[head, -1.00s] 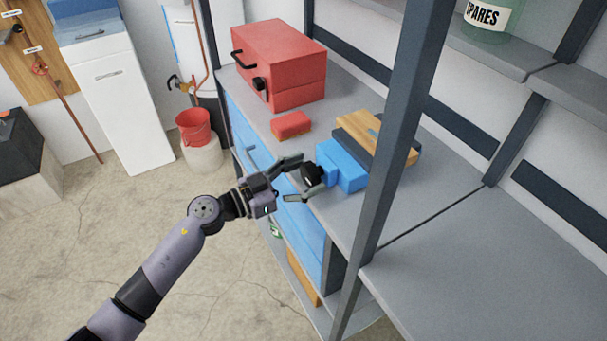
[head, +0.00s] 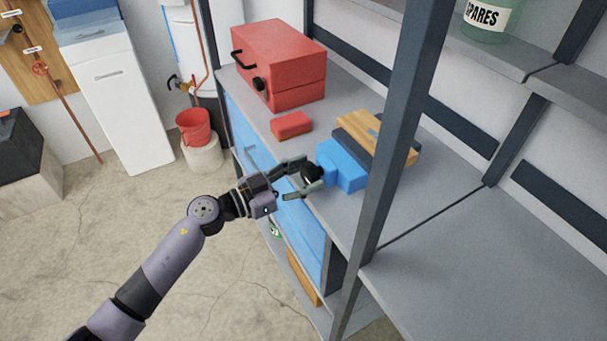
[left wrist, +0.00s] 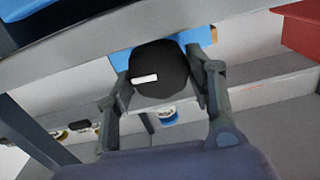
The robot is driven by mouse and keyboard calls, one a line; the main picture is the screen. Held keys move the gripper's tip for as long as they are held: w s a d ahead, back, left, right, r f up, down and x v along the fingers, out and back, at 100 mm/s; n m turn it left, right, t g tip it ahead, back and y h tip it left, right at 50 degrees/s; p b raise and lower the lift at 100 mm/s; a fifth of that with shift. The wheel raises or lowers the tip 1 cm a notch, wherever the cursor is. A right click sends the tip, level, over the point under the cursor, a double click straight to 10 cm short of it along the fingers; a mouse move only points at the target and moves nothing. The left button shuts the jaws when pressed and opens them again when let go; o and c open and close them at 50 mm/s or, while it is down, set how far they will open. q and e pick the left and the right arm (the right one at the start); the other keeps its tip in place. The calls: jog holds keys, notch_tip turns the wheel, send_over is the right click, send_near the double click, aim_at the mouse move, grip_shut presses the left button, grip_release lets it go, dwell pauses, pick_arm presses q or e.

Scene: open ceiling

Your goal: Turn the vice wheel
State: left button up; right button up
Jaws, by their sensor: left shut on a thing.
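The blue vice (head: 345,172) sits on the grey workbench with a wood-topped block behind it. Its black wheel (head: 312,173) faces my left gripper. In the left wrist view the wheel (left wrist: 160,74) is a dark round knob with a white mark at its left. My left gripper (head: 307,176) is at the front of the vice, its two fingers on either side of the wheel and shut on it. The left wrist view shows the fingertips (left wrist: 160,80) at the wheel's left and right edges. The fingers hide part of the wheel in the head view. My right gripper is not in view.
A red toolbox (head: 280,65) and a small red block (head: 291,125) stand on the bench to the left of the vice. A dark shelf post (head: 399,125) rises close to its right. A red bucket (head: 193,127) stands beyond the bench at the left.

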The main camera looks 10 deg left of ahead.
pick_arm(q)
jog(key=shift+m+p, duration=0.5)
jog(key=shift+m, duration=0.2)
jog(key=shift+m+p, duration=0.3)
jog(key=shift+m, duration=0.4)
jog(key=shift+s+m+p, duration=0.1)
jog(key=shift+m+p, duration=0.25)
jog(key=shift+m, duration=1.55)
jog(key=shift+f, duration=0.1)
jog(key=o, duration=1.1)
jog(key=shift+d, duration=0.1)
